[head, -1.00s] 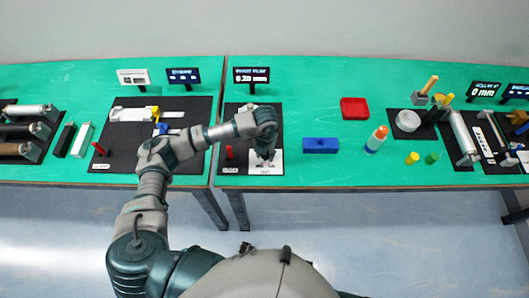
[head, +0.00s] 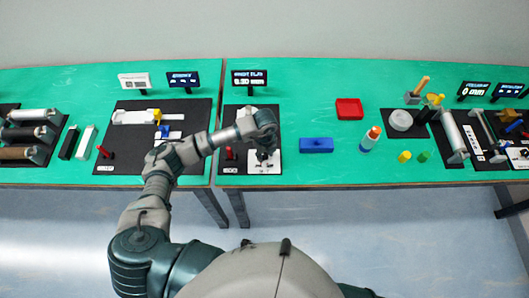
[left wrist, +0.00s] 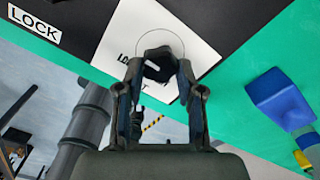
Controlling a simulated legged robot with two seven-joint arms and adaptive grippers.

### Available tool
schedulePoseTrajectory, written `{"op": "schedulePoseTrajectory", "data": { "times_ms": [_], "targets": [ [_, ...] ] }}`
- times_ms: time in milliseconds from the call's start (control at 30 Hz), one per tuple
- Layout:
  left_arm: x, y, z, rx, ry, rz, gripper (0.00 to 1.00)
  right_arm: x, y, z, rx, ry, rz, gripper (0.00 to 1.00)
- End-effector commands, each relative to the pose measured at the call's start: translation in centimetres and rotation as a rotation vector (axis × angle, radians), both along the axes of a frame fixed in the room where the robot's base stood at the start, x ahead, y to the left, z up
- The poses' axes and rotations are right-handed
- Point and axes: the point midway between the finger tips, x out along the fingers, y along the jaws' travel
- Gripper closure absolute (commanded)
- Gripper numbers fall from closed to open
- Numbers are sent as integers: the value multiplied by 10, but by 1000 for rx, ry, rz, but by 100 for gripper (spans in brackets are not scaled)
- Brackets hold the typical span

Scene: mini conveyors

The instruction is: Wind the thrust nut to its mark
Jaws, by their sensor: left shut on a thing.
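My left gripper (head: 265,155) reaches down over a white card (head: 262,168) on the black mat (head: 232,120) left of the blue block. In the left wrist view, my left gripper (left wrist: 158,75) is shut on a dark knob-like part, which I take for the thrust nut (left wrist: 158,62). A pale round shape and a thin ring line on the card (left wrist: 100,60) surround it. The fingers hide much of the part, and I cannot make out its mark. My right gripper is not in view.
A small display (head: 249,78) stands behind the mat; its value is too small to read. A red post (head: 229,153) stands left of the card. A LOCK label (left wrist: 34,24) is near. A blue block (head: 316,145), red tray (head: 349,108) and bottle (head: 370,139) are to the right.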

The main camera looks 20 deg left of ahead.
Motion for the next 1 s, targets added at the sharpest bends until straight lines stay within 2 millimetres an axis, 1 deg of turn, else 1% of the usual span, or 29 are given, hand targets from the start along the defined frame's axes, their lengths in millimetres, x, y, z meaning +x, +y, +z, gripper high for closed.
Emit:
{"op": "schedulePoseTrajectory", "data": {
  "times_ms": [33, 700, 1000],
  "targets": [
    [4, 1, 5, 0, -10, 47, 98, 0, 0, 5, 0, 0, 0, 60],
    [6, 0, 6, -2, -9, 681, 98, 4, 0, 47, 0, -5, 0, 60],
    [8, 0, 5, -3, -10, 917, 98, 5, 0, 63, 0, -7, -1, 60]
  ]
}}
